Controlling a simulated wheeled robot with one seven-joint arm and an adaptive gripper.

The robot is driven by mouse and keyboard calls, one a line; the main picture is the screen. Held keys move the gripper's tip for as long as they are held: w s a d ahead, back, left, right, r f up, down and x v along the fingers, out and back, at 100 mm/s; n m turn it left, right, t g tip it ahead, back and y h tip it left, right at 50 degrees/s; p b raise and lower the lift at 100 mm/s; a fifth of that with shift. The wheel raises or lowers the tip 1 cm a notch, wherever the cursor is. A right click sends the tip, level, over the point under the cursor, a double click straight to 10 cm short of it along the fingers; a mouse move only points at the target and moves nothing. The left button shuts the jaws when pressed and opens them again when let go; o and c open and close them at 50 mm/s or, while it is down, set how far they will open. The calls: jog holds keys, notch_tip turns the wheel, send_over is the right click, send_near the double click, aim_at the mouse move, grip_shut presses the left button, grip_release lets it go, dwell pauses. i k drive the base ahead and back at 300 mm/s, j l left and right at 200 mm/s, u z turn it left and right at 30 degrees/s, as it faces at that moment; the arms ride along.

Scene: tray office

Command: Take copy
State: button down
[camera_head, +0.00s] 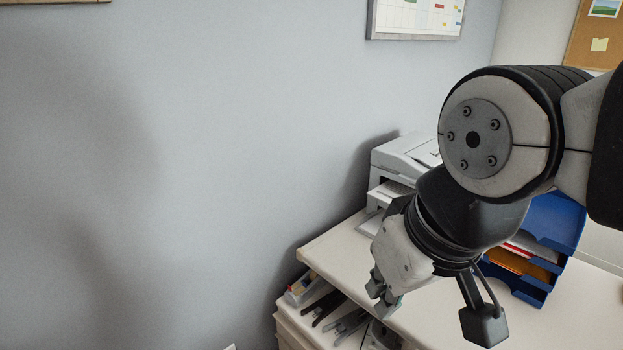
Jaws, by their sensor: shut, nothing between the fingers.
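A white printer (403,158) stands on the desk against the wall, partly hidden behind my arm. White paper (388,190) shows at its front slot; I cannot tell whether it is a printed copy. My gripper (383,305) points down over the front edge of the desk, in front of the printer and apart from it. Its fingers are shut and empty.
The white desk (335,243) holds a blue tray stack (553,222) with orange and white papers at right, partly behind my arm. Below the desk edge, an open drawer or shelf (290,318) holds dark tools and a small box. The wall at left is bare.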

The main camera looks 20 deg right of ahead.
aim_at(412, 190)
jog(key=z, duration=1.1)
